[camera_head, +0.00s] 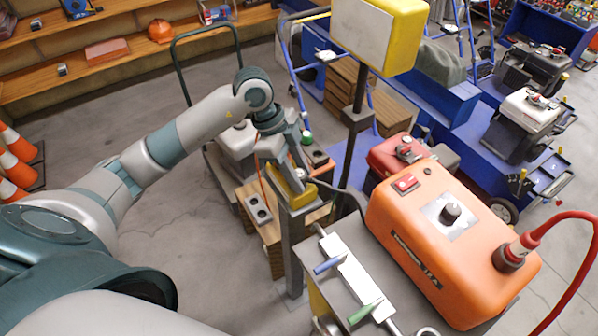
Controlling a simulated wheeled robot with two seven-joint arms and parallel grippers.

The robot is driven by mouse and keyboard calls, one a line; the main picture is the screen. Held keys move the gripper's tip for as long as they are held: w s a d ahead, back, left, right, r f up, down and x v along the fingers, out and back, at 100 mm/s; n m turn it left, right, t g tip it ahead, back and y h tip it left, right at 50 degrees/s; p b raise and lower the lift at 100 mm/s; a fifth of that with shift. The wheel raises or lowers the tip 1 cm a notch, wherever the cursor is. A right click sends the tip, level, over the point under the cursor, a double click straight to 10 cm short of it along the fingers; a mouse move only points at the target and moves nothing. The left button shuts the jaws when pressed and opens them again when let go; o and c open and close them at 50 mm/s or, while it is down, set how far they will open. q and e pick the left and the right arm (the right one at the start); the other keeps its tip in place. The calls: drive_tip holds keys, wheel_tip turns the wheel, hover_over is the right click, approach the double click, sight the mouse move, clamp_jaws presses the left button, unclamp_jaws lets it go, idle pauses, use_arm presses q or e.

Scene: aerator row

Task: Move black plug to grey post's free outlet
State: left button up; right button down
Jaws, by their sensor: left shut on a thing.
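The grey post (291,245) stands left of the workbench, with a yellow part (299,196) at its top. A grey block with two dark round sockets (258,207) shows just left of the post; I cannot tell whether it is fixed to it. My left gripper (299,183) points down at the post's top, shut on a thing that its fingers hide. This looks to be the black plug, as a black cable (347,193) curves close by on the right, but its body is not clearly visible. My right gripper is not in view.
A large orange machine (440,235) with a red hose (570,217) stands on the bench at the right. A dark upright pole (355,120) carries a yellow-edged panel (378,32) behind the post. Traffic cones (18,150) stand at the left. The floor at left centre is clear.

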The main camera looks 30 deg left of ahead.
use_arm(q)
drive_tip(key=o, duration=1.1)
drive_tip(key=shift+o, duration=0.2)
drive_tip(key=shift+r, duration=0.1)
drive_tip(key=b+v, duration=0.4)
drive_tip(key=v, duration=1.3)
drive_tip(key=shift+a, duration=0.1)
